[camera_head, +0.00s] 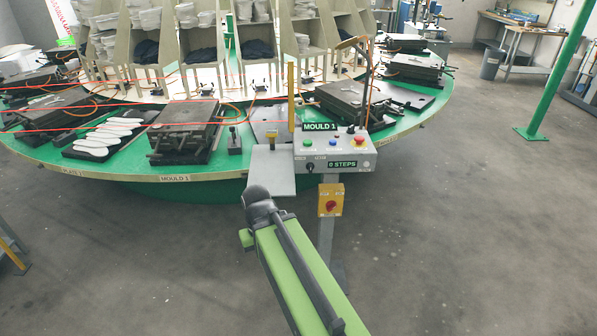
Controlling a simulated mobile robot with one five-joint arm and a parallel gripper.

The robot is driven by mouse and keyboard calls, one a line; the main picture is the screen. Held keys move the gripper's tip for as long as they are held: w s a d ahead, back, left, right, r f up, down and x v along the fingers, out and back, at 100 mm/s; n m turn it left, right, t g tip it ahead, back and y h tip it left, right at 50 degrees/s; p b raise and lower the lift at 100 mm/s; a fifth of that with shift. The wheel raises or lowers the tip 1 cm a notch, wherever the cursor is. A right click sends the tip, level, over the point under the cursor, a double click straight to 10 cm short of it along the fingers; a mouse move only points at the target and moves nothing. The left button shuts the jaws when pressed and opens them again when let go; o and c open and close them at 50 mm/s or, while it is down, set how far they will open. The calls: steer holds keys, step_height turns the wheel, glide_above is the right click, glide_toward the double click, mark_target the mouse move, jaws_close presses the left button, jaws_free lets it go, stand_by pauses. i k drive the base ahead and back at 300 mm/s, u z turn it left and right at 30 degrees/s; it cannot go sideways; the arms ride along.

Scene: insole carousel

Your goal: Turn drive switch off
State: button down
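A grey control box (345,149) stands on a post at the carousel's front edge, with signs reading "MOULD 1" and "0 STEPS". Its top has a green button (307,143), a blue button (333,142) and a red button (359,141) on yellow. A small black knob (310,168) is on its front. Below, a yellow box with a red rotary knob (331,204) is fixed to the post. Which is the drive switch, and its position, are too small to read. My green arm reaches up left of the post; my gripper's fingers do not show.
The round green carousel table (221,165) carries several black moulds, white insoles (110,135) and shelf racks. A grey plate (270,172) sits left of the control box. A green post (556,75) stands at right.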

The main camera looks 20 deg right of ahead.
mark_target(331, 204)
steer(key=k, duration=1.3)
steer(key=u, duration=0.45)
steer(key=i, duration=0.95)
steer(key=u, duration=0.55)
steer(key=i, duration=0.65)
steer(key=u, duration=0.05)
